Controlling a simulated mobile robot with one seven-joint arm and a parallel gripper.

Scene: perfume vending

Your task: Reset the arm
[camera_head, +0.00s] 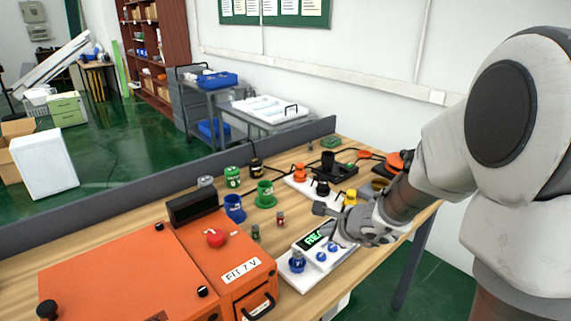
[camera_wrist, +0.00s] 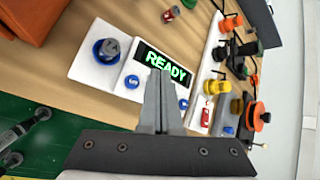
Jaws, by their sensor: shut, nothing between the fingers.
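My gripper (camera_head: 343,243) is over the white panel (camera_head: 318,262) with the dark display and blue buttons on the wooden table. In the wrist view my gripper (camera_wrist: 160,75) is shut and empty, its fingers together in front of the display (camera_wrist: 150,58), which reads "READY" in green. A small grey item sits in a blue holder (camera_wrist: 106,50) at one end of the panel. Whether the fingertips touch the panel cannot be told. My arm reaches in from the right and hides part of the table behind it.
A large orange machine (camera_head: 150,270) with a red button (camera_head: 215,238) fills the table's front left. Blue (camera_head: 234,207) and green (camera_head: 265,192) cups, small cans and a white strip with coloured parts (camera_head: 300,184) stand behind the panel. A grey rail (camera_head: 130,202) lines the table's back edge.

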